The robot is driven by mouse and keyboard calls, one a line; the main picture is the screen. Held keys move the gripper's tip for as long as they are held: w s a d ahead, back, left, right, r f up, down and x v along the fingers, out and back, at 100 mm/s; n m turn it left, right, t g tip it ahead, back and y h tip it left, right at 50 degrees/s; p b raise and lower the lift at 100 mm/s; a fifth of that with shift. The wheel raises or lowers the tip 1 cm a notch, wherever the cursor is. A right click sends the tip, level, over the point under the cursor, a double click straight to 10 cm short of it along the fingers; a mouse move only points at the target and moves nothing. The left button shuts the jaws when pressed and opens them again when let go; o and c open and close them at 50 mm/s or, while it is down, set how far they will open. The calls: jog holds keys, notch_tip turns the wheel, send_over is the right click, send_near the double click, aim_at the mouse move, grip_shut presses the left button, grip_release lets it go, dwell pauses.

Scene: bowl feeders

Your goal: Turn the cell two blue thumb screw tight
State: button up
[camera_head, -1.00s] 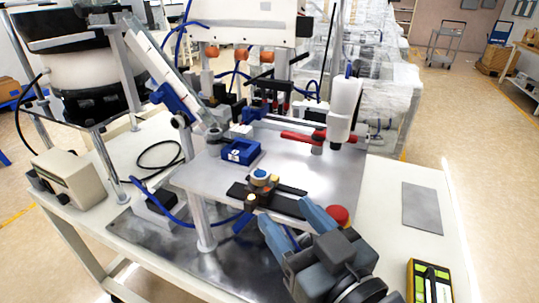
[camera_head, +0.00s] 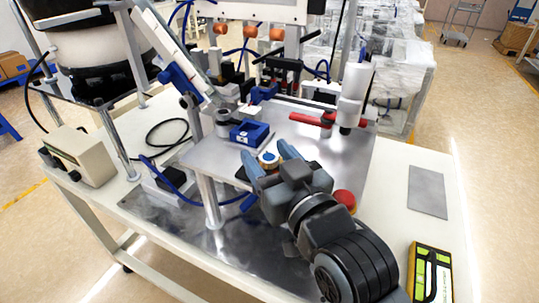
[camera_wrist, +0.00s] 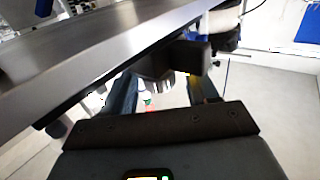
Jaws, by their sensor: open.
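The blue-topped thumb screw (camera_head: 268,157) with a tan body sits at the front part of the metal plate (camera_head: 215,160). In the head view it shows between the two blue-grey fingers of my gripper (camera_head: 267,153), which is open. I cannot tell whether either finger touches it. In the wrist view my gripper (camera_wrist: 163,88) shows its fingers apart at the plate's edge, with a dark rounded part (camera_wrist: 158,76) between them. The screw's blue top does not show clearly there. The dark bar around the screw is mostly hidden by my gripper.
A blue block (camera_head: 250,132) stands just behind the screw. A red button (camera_head: 345,198) is right of my gripper. A red-handled clamp (camera_head: 318,120) and a white cylinder (camera_head: 355,85) stand farther back. A yellow-black device (camera_head: 430,275) lies at the front right.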

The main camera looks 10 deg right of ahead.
jog(key=shift+c, duration=0.4)
jog(key=c, duration=0.9)
jog(key=shift+o, duration=0.2)
jog(key=shift+m+h, duration=0.5)
jog(key=shift+h, duration=0.2)
jog(key=shift+t+h, duration=0.3)
jog(key=shift+h, duration=0.2)
jog(key=shift+f+m+h+b, duration=0.15)
jog(key=shift+m+h+b, duration=0.75)
jog(key=shift+m+h, duration=0.15)
jog(key=m+h+b, duration=0.2)
jog(key=h+b, duration=0.2)
jog(key=shift+a+m, duration=0.1)
jog(key=shift+m, duration=0.15)
jog(key=shift+m+h+b, duration=0.85)
jog(key=shift+m+h, duration=0.05)
jog(key=shift+h, duration=0.85)
